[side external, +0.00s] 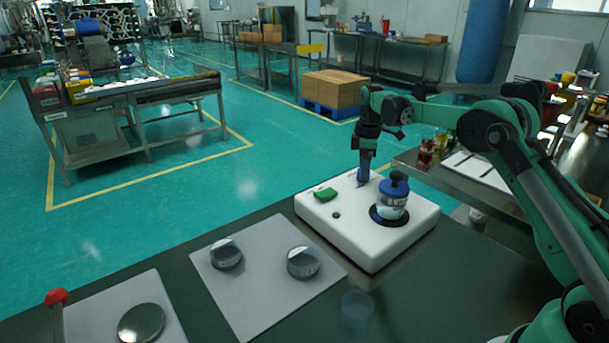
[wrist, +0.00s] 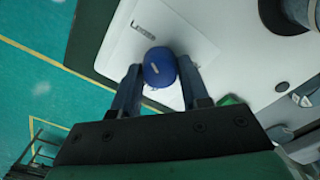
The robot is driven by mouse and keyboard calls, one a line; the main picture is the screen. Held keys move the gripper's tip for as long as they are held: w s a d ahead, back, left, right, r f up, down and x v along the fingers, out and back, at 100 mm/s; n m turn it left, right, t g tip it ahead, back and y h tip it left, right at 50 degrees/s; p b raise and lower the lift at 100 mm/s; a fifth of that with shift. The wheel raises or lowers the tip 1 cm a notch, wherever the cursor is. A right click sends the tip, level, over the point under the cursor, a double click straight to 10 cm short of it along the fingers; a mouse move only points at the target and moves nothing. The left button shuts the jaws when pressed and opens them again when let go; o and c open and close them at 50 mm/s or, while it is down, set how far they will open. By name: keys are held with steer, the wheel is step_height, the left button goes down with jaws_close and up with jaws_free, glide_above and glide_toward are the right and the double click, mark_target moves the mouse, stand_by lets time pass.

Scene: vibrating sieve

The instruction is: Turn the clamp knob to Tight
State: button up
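The clamp knob (wrist: 160,67) is round and blue with a small pale mark on top. It sits on a white panel on the white machine (side external: 400,247), with small lettering above it in the wrist view that I cannot read surely. My gripper (wrist: 160,72) has its fingers on either side of the knob, very close to its sides. I cannot tell whether they press on it.
A blue-topped vessel (side external: 394,193) stands in a dark ring on the machine, right of my gripper. A green block (side external: 326,194) is nearby on the machine. Metal discs (side external: 303,262) (side external: 227,253) lie on a grey mat (side external: 262,300) in front. The dark table front is partly clear.

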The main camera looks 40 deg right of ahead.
jaws_close()
steer(key=shift+m, duration=0.3)
steer(key=m, duration=1)
steer(key=shift+m, duration=0.4)
steer(key=m, duration=1.2)
steer(key=shift+m, duration=0.4)
steer(key=o, duration=0.6)
jaws_free()
